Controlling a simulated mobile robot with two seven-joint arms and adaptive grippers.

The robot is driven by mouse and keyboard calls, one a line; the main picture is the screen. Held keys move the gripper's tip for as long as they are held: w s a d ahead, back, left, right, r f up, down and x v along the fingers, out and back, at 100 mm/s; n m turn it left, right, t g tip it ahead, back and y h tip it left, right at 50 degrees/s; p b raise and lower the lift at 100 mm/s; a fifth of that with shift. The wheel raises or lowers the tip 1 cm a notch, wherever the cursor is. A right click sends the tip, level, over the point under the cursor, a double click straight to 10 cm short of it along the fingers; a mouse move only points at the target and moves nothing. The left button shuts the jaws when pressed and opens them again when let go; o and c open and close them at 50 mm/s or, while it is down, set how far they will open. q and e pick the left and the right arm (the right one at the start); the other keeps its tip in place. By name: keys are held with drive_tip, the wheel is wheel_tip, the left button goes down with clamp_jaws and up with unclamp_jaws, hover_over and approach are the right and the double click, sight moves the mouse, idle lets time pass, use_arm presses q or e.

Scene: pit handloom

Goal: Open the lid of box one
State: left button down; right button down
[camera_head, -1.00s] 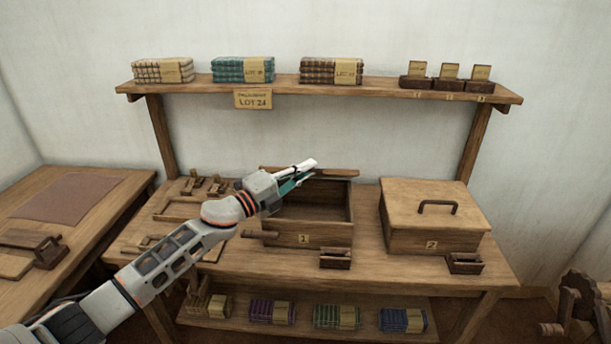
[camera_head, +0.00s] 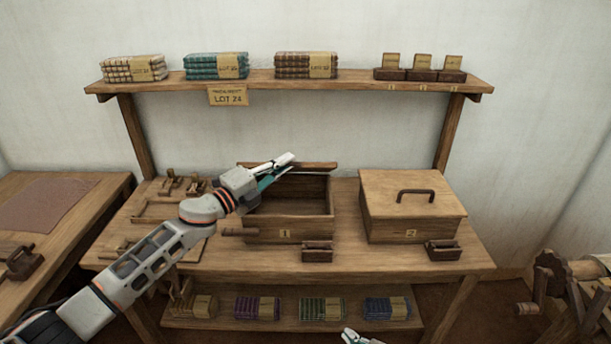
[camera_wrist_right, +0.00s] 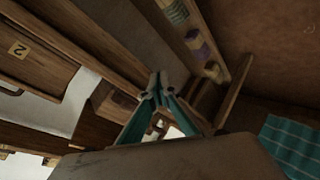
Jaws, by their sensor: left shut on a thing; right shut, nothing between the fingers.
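Box one (camera_head: 268,235), a wooden box marked 1, stands on the workbench with its top open and its inside showing. Its lid (camera_head: 318,165) is raised at the back, seen nearly edge-on. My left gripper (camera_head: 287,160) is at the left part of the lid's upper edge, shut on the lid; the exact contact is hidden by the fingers. My right gripper (camera_head: 358,338) shows at the bottom edge of the head view, below the bench. In the right wrist view its fingertips (camera_wrist_right: 160,82) are together and empty.
Closed box two (camera_head: 390,232), with a dark handle, stands right of box one. Small wooden holders (camera_head: 317,252) sit in front of both. A shelf (camera_head: 350,82) with cloth stacks runs above. A lower shelf (camera_head: 225,324) holds more bundles. A side table (camera_head: 95,215) is at left.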

drive_tip(key=w+a+r+n+t+h, duration=0.1)
drive_tip(key=w+a+r+n, duration=0.3)
drive_tip(key=w+r+n, duration=0.45)
drive_tip(key=w+a+r+n+t+h, duration=0.1)
drive_tip(key=w+a+r+n, duration=0.2)
drive_tip(key=r+n, duration=0.55)
drive_tip(key=w+a+r+n+t+h, duration=0.1)
drive_tip(key=w+a+r+n, duration=0.35)
drive_tip(key=r, duration=0.75)
drive_tip(key=w, duration=1.2)
drive_tip(key=shift+w+d+f+n, duration=0.15)
drive_tip(key=shift+d+f+n, duration=0.1)
drive_tip(key=shift+n, duration=0.1)
